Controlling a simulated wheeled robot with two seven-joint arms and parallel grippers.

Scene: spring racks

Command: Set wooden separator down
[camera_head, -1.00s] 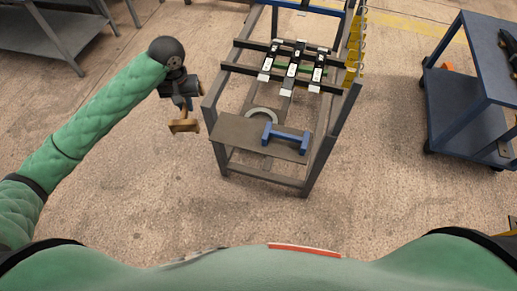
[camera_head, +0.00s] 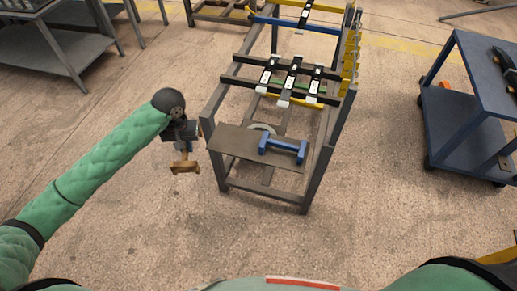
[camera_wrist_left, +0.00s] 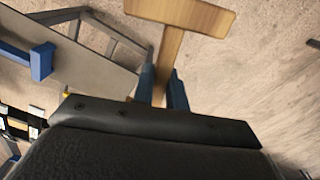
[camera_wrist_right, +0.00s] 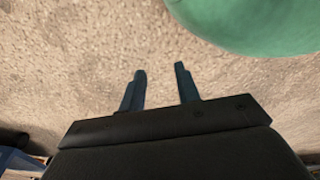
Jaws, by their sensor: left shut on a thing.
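The wooden separator (camera_wrist_left: 182,15) is a light-brown T-shaped piece in the left wrist view. My left gripper (camera_wrist_left: 162,85) is shut on its stem, with the crossbar pointing away from the fingers. In the head view the separator (camera_head: 185,167) hangs below my left gripper (camera_head: 182,148), over open floor just left of the rack's front shelf. My right gripper (camera_wrist_right: 160,85) is open and empty above bare floor in the right wrist view. It does not show in the head view.
Several black-and-white units lie on crossbars behind. A blue cart (camera_head: 470,125) stands right, a grey table (camera_head: 50,55) back left. Floor between is clear.

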